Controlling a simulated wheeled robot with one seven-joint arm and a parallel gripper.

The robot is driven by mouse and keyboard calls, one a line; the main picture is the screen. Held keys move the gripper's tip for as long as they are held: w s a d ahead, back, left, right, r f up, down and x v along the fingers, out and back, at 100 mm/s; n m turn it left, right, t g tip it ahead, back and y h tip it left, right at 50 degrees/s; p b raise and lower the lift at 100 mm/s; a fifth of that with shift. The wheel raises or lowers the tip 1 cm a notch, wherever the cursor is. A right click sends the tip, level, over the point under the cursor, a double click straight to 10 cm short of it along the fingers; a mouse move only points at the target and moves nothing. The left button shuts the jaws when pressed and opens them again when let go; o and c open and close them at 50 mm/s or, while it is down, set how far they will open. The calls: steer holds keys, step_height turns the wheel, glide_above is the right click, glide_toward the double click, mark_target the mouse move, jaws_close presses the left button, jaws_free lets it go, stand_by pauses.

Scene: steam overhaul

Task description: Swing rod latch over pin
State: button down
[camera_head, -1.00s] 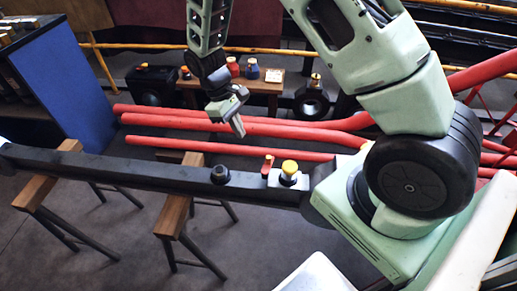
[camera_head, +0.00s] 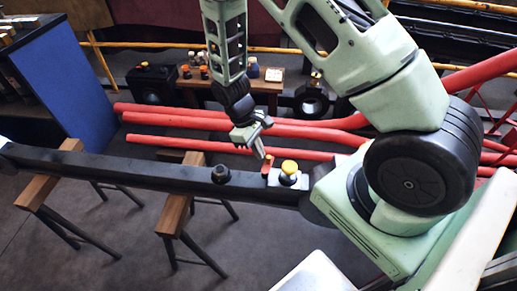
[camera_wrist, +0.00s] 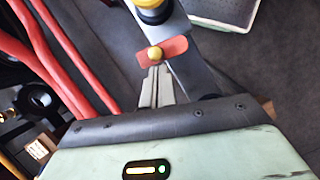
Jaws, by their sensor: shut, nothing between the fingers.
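The long black rod (camera_head: 120,168) lies across wooden trestles. A small red latch (camera_head: 267,164) stands near its right end, beside a yellow-capped fitting (camera_head: 289,170). In the wrist view the red latch (camera_wrist: 176,47) is a short flat bar lying across the rod, with a round brass knob (camera_wrist: 155,53) towards its left end. I cannot make out a separate pin. My gripper (camera_head: 260,156) is shut and empty, just above the rod beside the latch. In the wrist view its fingertips (camera_wrist: 157,70) are right by the knob and latch; I cannot tell whether they touch.
A black round knob (camera_head: 221,174) stands on the rod left of the latch. Wooden trestles (camera_head: 178,212) hold the rod up. Red pipes (camera_head: 200,125) run behind it. A small wooden bench (camera_head: 270,86) with small containers stands at the back. A blue panel (camera_head: 65,90) is at left.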

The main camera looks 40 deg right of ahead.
steer(key=shift+s+d+m+y+p, duration=0.15)
steer(key=shift+d+m+y+p, duration=0.3)
steer(key=shift+m, duration=0.75)
steer(key=m, duration=0.2)
steer(key=s+d+m+y, duration=0.1)
steer(key=m, duration=0.1)
steer(key=d+m+y+p, duration=0.1)
steer(key=m, duration=0.1)
steer(key=shift+s, duration=0.35)
steer(key=shift+s+d+m+t+y, duration=0.1)
steer(key=shift+s+m+t+y, duration=0.25)
steer(key=shift+m, duration=0.95)
steer(key=shift+s+d+m+t+y, duration=0.2)
steer(key=shift+s+m+y, duration=0.4)
steer(key=shift+m, duration=0.7)
steer(key=shift+s+d+m+t+y, duration=0.1)
steer(key=shift+s+m+t+y, duration=0.35)
steer(key=shift+m, duration=0.85)
steer(key=shift+s, duration=0.15)
